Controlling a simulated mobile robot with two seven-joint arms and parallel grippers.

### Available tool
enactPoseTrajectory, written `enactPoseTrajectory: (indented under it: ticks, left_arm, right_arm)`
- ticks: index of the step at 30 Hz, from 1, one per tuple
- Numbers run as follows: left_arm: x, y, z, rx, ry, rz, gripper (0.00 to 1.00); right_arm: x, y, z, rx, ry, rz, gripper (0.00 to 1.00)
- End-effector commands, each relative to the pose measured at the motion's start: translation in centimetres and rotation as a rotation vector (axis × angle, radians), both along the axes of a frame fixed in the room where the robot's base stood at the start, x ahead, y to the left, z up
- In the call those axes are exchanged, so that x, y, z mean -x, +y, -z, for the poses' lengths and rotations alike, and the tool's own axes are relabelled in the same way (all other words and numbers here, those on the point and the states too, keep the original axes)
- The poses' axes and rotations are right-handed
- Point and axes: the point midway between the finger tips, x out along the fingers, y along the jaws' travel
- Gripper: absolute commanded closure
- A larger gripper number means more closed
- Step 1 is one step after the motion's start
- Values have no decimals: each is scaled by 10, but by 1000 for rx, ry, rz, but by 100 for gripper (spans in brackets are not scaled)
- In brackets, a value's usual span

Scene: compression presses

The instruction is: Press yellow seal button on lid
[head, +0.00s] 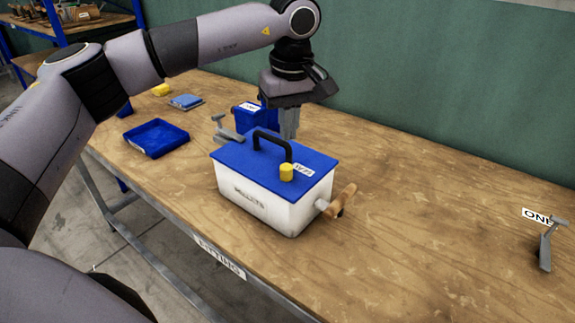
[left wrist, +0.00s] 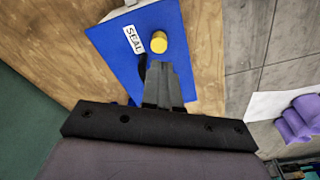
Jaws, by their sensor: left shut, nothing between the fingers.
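A white box (head: 255,204) labelled PELLETS stands on the table with a blue lid (head: 240,154) on it. The lid carries a black handle (head: 270,137) and a yellow seal button (head: 286,171) next to a SEAL label. My left gripper (head: 289,136) points down, shut and empty, behind the handle in the head view. In the left wrist view its closed fingers (left wrist: 163,82) show over the blue lid, just short of the yellow button (left wrist: 158,42). I cannot tell whether they touch the lid. My right gripper is not in view.
A wooden-handled lever (head: 340,202) sticks out of the box's right side. A grey clamp (head: 226,129) and blue container (head: 250,116) stand behind the box. A blue tray (head: 157,138) lies to the left. Another grey fitting (head: 546,245) stands far right. The table between is clear.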

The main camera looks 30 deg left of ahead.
Motion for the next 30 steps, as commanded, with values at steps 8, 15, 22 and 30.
enactPoseTrajectory:
  ticks: [8,15,22,30]
  left_arm:
    - [0,0,11,2,1,0,100]
    - [-2,2,39,2,1,0,100]
    - [-4,4,65,3,0,0,100]
    - [-4,5,70,3,0,0,100]
  right_arm:
    - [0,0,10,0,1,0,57]
    - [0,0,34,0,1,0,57]
    - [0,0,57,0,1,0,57]
    - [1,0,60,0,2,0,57]
